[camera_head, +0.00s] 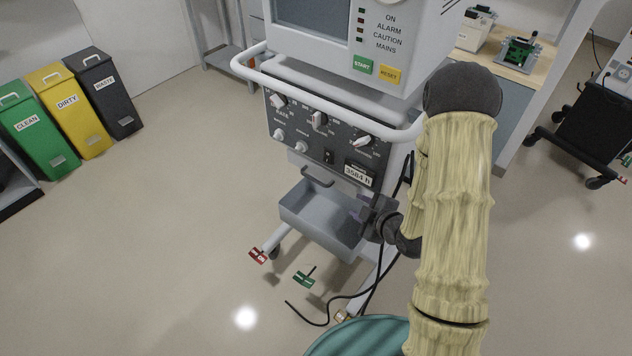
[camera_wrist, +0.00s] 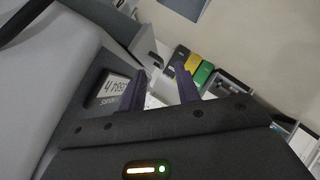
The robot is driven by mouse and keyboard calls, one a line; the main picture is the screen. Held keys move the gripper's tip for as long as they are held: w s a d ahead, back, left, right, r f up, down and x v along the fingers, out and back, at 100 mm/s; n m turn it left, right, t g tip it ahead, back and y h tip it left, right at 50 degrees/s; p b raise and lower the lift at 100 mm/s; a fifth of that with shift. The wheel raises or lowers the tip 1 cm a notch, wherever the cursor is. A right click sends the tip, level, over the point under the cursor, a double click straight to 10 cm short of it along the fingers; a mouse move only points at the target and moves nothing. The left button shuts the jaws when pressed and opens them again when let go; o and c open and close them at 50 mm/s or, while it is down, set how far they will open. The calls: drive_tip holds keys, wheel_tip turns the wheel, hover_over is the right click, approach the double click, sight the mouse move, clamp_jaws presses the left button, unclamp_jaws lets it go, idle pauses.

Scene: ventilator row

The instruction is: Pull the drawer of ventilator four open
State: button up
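The ventilator (camera_head: 335,120) stands in the middle of the head view, with knobs and a label reading 3584 H (camera_head: 358,175) on its panel. Below the panel, a grey open-topped drawer or tray (camera_head: 310,233) juts out with its inside showing. A dark arched handle (camera_head: 318,181) is just above its left part. My gripper (camera_head: 361,209) is at the right end of the tray, partly hidden by my wrist. In the wrist view my gripper (camera_wrist: 160,78) has its two dark fingers apart, with nothing clearly held. The label (camera_wrist: 113,89) shows upside down beside the left finger.
Green, yellow and dark bins (camera_head: 75,108) stand at the left. A black cable (camera_head: 335,298) and a red-tagged foot (camera_head: 259,255) are low by the ventilator. A bench (camera_head: 510,70) stands behind at right. Floor at left is clear.

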sight(316, 182)
drive_tip(key=shift+s+a+f+n+t+y, duration=0.2)
drive_tip(key=shift+s+a+n+t+y, duration=0.3)
drive_tip(key=shift+n+t+y, duration=0.25)
drive_tip(key=shift+s+a+f+n+t+y, duration=0.15)
drive_tip(key=shift+s+a+n+t+y, duration=0.3)
drive_tip(key=shift+y, duration=0.4)
drive_tip(key=shift+w+a+f+b, duration=0.1)
drive_tip(key=shift+w+f+b, duration=0.1)
drive_tip(key=shift+b, duration=0.2)
drive_tip(key=b+x, duration=0.2)
drive_tip(key=b, duration=0.5)
drive_tip(key=shift+w+a+f, duration=0.1)
drive_tip(key=shift+w+a, duration=0.05)
drive_tip(key=shift+w, duration=0.05)
drive_tip(key=shift+b, duration=0.55)
drive_tip(key=b+x, duration=0.2)
drive_tip(key=x, duration=1.2)
drive_tip(key=shift+w+a, duration=0.2)
drive_tip(key=shift+w, duration=0.1)
